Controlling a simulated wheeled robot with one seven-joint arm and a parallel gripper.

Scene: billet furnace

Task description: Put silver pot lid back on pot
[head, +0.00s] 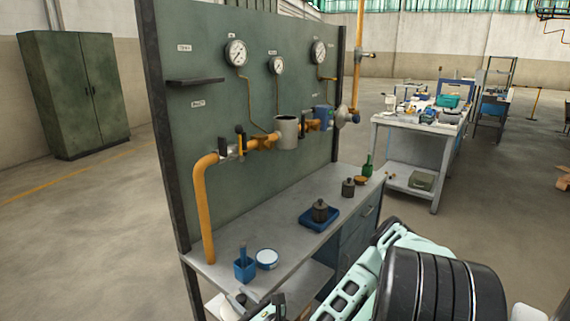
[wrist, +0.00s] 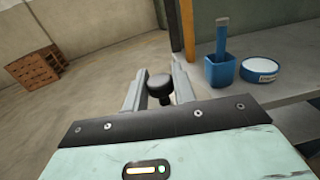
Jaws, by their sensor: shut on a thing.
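In the wrist view my gripper (wrist: 158,82) is shut on a dark round knob (wrist: 159,86), which sits between its two fingers. I cannot make out a silver lid around the knob; what lies below it is hidden. In the head view my gripper (head: 268,308) is at the bottom edge, in front of the bench's near end, mostly cut off. A grey metal cylinder (head: 286,133), perhaps the pot, is at the orange pipe above the bench.
The bench (head: 225,259) carries a blue cup (head: 244,270) with a handle in it, a round white-topped tin (head: 267,258), a blue tray (head: 309,222) with a dark weight, and a green bottle (head: 367,166). An orange pipe (head: 204,215) rises at its left end. Open floor lies left.

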